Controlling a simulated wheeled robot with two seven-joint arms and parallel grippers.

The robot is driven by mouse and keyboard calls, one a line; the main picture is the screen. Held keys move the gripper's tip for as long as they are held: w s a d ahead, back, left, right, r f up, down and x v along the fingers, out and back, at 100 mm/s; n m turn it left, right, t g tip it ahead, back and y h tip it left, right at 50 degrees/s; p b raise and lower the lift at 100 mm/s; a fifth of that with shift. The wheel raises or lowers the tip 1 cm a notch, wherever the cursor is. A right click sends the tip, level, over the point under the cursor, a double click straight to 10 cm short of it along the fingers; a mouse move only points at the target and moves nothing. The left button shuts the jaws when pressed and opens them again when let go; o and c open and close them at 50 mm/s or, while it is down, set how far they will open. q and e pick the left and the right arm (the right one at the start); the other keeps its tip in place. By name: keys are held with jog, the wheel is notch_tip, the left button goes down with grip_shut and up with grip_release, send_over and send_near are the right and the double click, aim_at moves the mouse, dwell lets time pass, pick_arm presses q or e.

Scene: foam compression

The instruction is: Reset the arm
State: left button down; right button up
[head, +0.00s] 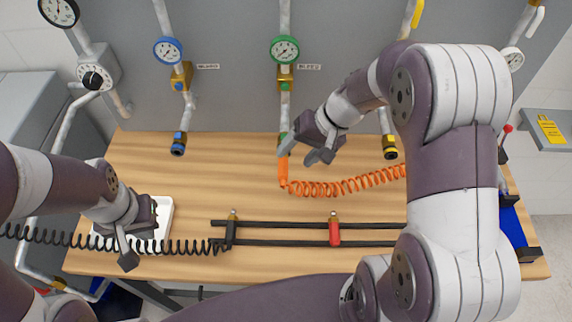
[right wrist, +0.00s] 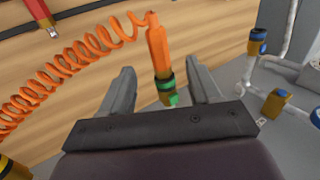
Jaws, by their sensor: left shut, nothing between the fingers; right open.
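My right gripper (head: 300,155) is open at the wall panel, beside the orange hose end (head: 283,168). In the right wrist view, the orange hose end (right wrist: 158,48) shows between the spread fingers of my right gripper (right wrist: 160,78), with no visible grip on it. Its far end meets a green fitting (right wrist: 173,98), below the green gauge (head: 285,49). My left gripper (head: 138,240) is shut and empty over the white tray (head: 165,212) at the table's left. Part of the tray is hidden by it.
A black coiled hose (head: 60,238) runs past my left gripper to a black rack (head: 285,243) on the wooden table (head: 250,268). A red hose end (head: 334,232) rests on the rack. An orange coil (head: 345,186) crosses the table. Blue (head: 178,145) and yellow (head: 390,150) outlets hang from the wall.

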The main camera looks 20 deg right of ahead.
jog(key=w+v, duration=0.1)
jog(key=v, duration=0.5)
jog(key=s+f+n+h+b, duration=0.2)
jog(key=s+f+h, duration=0.3)
jog(key=s, duration=0.5)
notch_tip(320, 180, down, 2)
jog(key=shift+s+f+n+h, duration=0.25)
jog(key=shift+n+h, duration=0.15)
jog(key=shift+n, duration=0.3)
jog(key=shift+d, duration=0.15)
